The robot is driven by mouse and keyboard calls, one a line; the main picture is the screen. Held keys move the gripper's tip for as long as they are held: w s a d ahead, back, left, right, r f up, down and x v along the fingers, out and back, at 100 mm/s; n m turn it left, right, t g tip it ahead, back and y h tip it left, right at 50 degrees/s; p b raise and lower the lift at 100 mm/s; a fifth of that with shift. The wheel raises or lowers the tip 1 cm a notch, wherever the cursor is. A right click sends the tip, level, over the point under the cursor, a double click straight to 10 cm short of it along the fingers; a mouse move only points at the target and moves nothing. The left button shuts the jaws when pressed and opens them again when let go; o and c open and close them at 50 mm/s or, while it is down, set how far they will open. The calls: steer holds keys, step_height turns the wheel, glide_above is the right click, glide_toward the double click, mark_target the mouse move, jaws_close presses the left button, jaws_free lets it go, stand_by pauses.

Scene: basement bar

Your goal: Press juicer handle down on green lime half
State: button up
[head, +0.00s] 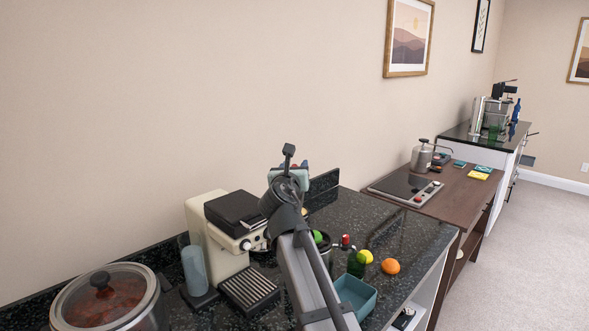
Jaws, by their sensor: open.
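My arm rises from the lower edge to a dark joint in the middle of the head view, above the counter. My gripper's fingers cannot be made out behind it. A dark upright piece with a knob (288,150) shows above the joint, by a grey-teal part with red bits; I cannot tell whether it belongs to the juicer. The juicer cannot be clearly identified. A green round fruit (318,237), perhaps the lime half, shows partly behind my arm, near a dark bowl-like shape. Whether it is cut cannot be told.
A cream coffee machine (208,228) stands left of my arm on the black speckled counter (405,228). Right of my arm are a green bottle (356,263), a yellow fruit (366,256), an orange (390,266) and a teal tray (368,302). A lidded pot (75,300) stands front left.

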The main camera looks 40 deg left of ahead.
jaws_close()
stand_by(0.6)
steer(key=w+d+f+m, duration=0.5)
steer(key=w+d+m, duration=0.1)
steer(key=d+m, duration=0.2)
steer(key=w+d+f+m, duration=0.2)
steer(key=d+f+m, duration=0.1)
steer(key=f+m, duration=0.4)
steer(key=shift+d+f+m, duration=0.3)
steer(key=shift+f, duration=1.65)
